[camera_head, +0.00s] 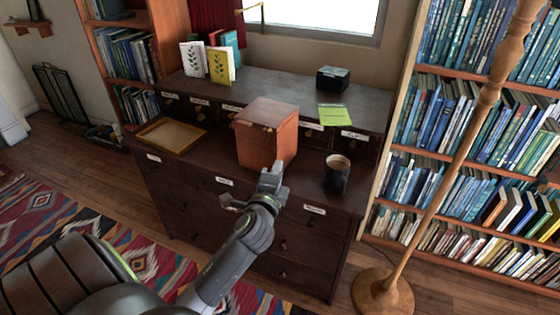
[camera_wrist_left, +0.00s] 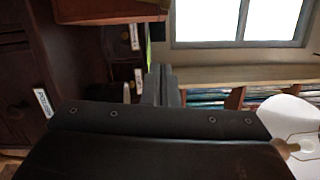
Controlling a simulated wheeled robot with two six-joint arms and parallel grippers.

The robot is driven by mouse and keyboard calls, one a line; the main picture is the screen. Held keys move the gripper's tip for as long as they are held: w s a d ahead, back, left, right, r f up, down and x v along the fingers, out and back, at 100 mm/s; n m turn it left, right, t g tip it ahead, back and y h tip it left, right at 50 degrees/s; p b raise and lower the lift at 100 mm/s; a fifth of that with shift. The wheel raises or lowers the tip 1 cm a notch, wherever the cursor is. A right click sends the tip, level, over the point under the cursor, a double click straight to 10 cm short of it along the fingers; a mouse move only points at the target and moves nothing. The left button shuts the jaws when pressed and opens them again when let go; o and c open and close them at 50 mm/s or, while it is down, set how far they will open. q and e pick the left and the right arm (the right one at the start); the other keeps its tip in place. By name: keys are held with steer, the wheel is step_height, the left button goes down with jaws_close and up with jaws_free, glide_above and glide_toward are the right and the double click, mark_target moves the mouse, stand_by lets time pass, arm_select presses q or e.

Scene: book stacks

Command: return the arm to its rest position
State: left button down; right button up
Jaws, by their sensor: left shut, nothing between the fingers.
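My left gripper (camera_head: 272,178) shows in the head view at the end of my left arm, which reaches up from the bottom. It is shut and empty, with its fingertips in front of the lower right of the orange-brown box (camera_head: 262,136). I cannot tell whether it touches the box. In the left wrist view the fingers (camera_wrist_left: 161,84) show close together with nothing held between them. My right gripper is in neither view.
The box and a dark mug (camera_head: 337,174) stand on a dark wooden desk (camera_head: 300,192), with a shallow wooden tray (camera_head: 170,136) at left. Upright books (camera_head: 221,64) stand on the raised back. A floor lamp pole (camera_head: 448,185) and bookshelf (camera_head: 432,174) are at right.

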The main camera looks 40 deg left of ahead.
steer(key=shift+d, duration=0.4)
